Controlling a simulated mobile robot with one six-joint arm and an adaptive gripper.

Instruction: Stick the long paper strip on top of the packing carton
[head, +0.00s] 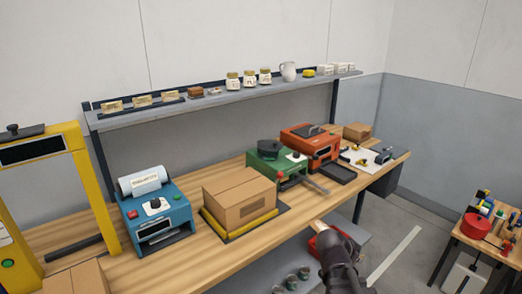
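The packing carton (240,203) is a closed brown box with a centre seam on top. It sits on a dark base with yellow rails in the middle of the bench. My gripper (324,234) is dark and low in the head view, in front of the bench and right of the carton, apart from it. A small pale piece (318,226) shows at its tip; I cannot tell whether it is the paper strip or whether it is held. The fingers are too small and hidden to read. No long paper strip is clearly recognisable on the bench.
A blue machine with a white roll (152,207) stands left of the carton, a green machine (276,163) and orange machine (311,146) right. A yellow frame (80,190) stands far left. A shelf (225,96) with jars runs above. A tool table (490,235) stands right.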

